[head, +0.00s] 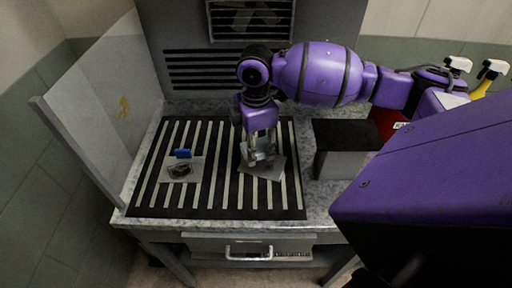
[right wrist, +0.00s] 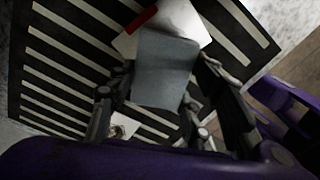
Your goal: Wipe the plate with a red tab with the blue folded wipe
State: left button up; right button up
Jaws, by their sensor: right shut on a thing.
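My right gripper (head: 261,158) is shut on the grey-blue folded wipe (right wrist: 163,68), which hangs between its fingers in the right wrist view. The plate with a red tab (right wrist: 182,18) lies just past the wipe there, with its red tab (right wrist: 141,20) at one edge. In the head view this plate (head: 274,172) lies tilted under my right gripper, which hides part of it. I cannot tell whether the wipe touches it. A second plate (head: 192,175) with a blue tab (head: 182,153) and a dark smudge lies to the left. My left gripper is not in view.
Both plates lie on a black-and-white striped surface (head: 215,205) on the bench. A grey box with a black top (head: 343,165) stands to the right. A panel (head: 95,115) closes the left side. Bottles with white tops (head: 458,66) stand at the far right.

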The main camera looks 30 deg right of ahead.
jog(key=shift+r, duration=1.5)
jog(key=shift+s+f, duration=0.1)
